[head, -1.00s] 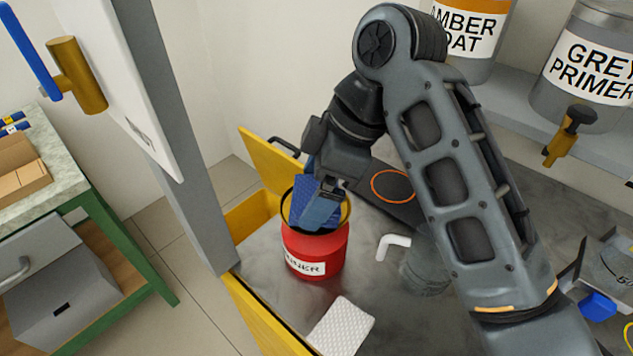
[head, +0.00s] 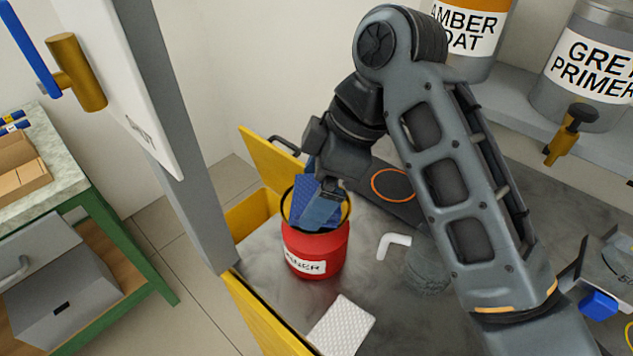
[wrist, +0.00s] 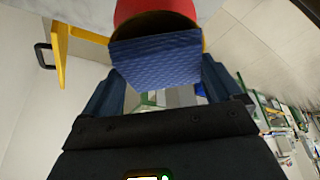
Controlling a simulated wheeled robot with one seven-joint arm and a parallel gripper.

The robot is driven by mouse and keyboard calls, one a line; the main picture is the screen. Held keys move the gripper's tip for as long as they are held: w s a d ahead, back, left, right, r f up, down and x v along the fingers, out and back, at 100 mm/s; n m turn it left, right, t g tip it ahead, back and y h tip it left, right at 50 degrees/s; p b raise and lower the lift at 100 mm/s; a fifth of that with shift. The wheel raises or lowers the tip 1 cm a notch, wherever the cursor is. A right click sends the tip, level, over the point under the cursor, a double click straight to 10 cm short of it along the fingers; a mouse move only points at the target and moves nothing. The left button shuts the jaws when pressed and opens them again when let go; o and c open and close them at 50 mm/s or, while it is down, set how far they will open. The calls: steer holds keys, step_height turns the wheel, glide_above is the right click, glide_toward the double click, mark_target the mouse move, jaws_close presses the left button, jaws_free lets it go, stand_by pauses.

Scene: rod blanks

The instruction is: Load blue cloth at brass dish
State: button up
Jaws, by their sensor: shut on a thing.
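The blue cloth (head: 304,200) is a quilted dark blue pad. My gripper (head: 322,206) is shut on it above the open top of a red can. The cloth also shows in the wrist view (wrist: 157,60), between my gripper's fingers (wrist: 158,92). The red can (head: 317,250) stands upright with a label reading partly "NNER"; its brass-coloured rim (head: 347,208) shows around the top. It also appears at the top of the wrist view (wrist: 150,10). I cannot tell whether that brass rim is the brass dish, as the gripper and cloth hide much of it.
A white textured pad (head: 341,325) lies in front of the can, and a white bent piece (head: 393,243) lies to its right. A yellow edge (head: 262,320) bounds the grey surface. Drums labelled "GREY PRIMER" (head: 590,65) and "AMBER COAT" (head: 468,35) stand on the back shelf.

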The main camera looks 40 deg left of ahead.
steer(key=shift+f, duration=1.05)
stand_by(2.5)
steer(key=shift+r, duration=0.1)
stand_by(0.4)
step_height(320, 180, up, 7)
steer(key=p, duration=0.6)
stand_by(0.9)
